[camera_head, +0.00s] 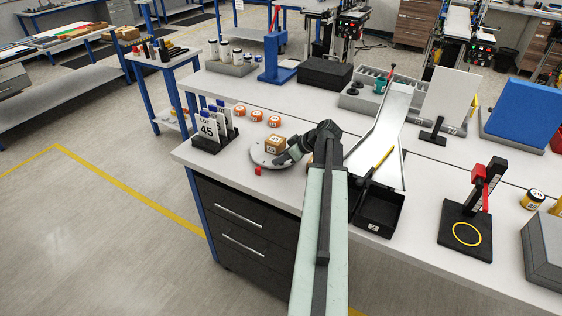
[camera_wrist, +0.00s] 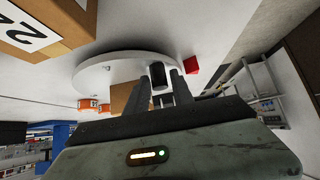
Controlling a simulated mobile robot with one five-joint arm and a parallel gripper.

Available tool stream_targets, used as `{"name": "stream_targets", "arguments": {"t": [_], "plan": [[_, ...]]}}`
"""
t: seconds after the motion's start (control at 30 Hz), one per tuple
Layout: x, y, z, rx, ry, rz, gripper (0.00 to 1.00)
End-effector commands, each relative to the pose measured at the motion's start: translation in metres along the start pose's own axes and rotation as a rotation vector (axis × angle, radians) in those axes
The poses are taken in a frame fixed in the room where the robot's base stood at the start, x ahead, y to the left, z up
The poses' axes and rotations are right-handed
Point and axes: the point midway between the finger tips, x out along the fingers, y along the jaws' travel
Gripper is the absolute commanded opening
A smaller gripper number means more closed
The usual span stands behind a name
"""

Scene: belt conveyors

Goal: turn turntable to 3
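The turntable (camera_head: 257,153) is a round pale disc on the bench, with a numbered brown box (camera_head: 274,145) on it. In the wrist view the disc (camera_wrist: 92,75) shows tilted, with a brown box marked 2 (camera_wrist: 40,32) at the upper left and another brown box (camera_wrist: 122,97) beyond. A red marker (camera_head: 258,171) sits by the disc's front edge; it also shows in the wrist view (camera_wrist: 191,66). My gripper (camera_head: 283,161) is low at the disc's right side. In the wrist view its fingers (camera_wrist: 163,84) stand apart around a dark upright peg (camera_wrist: 158,73); contact is unclear.
A black rack with a card reading 45 (camera_head: 208,128) stands left of the turntable. A black bin (camera_head: 379,212) below a white chute (camera_head: 388,130) is right of my arm. The bench's front edge is close.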

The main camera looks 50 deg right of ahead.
Motion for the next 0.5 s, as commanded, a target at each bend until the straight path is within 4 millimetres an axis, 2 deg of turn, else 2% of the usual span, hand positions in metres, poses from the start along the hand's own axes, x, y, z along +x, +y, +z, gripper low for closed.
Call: {"name": "stream_targets", "arguments": {"t": [0.07,0.17,0.2,0.5], "plan": [[-0.0007,-0.0002,-0.0007,0.000,0.000,0.000,0.29],[-0.0007,-0.0002,-0.0008,0.000,0.000,0.000,0.04],[-0.0004,-0.0005,-0.0011,-0.001,0.000,-0.001,0.00],[-0.0002,-0.0007,-0.0014,-0.002,0.001,-0.001,0.00]]}}
